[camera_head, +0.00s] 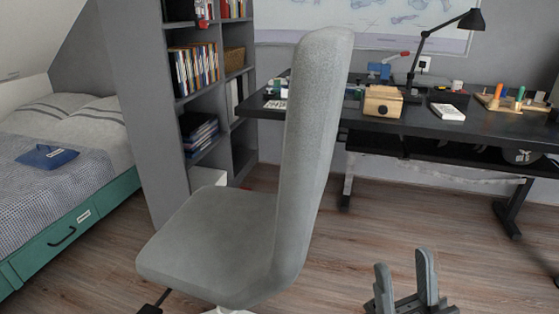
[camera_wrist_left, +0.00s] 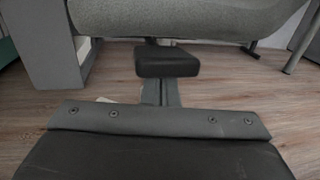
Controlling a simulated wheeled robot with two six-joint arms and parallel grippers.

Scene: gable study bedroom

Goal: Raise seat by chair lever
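The grey office chair has a tall backrest (camera_head: 312,150) and a wide seat (camera_head: 210,240) in the middle of the head view. Its lever has a dark paddle (camera_head: 150,309) below the seat's left front, at the bottom edge. In the left wrist view the black paddle (camera_wrist_left: 167,62) shows close up, under the seat's underside (camera_wrist_left: 190,18). My left gripper (camera_wrist_left: 162,90) has its grey fingers together, reaching to the paddle. The paddle hides the fingertips; contact cannot be told. My right gripper (camera_head: 402,262) is open and empty, low at the right of the chair.
A black desk (camera_head: 480,125) with a lamp (camera_head: 440,40) and a wooden box (camera_head: 383,101) stands behind the chair. A grey bookshelf (camera_head: 150,100) and a bed (camera_head: 60,190) are at the left. The wooden floor (camera_head: 400,225) right of the chair is clear.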

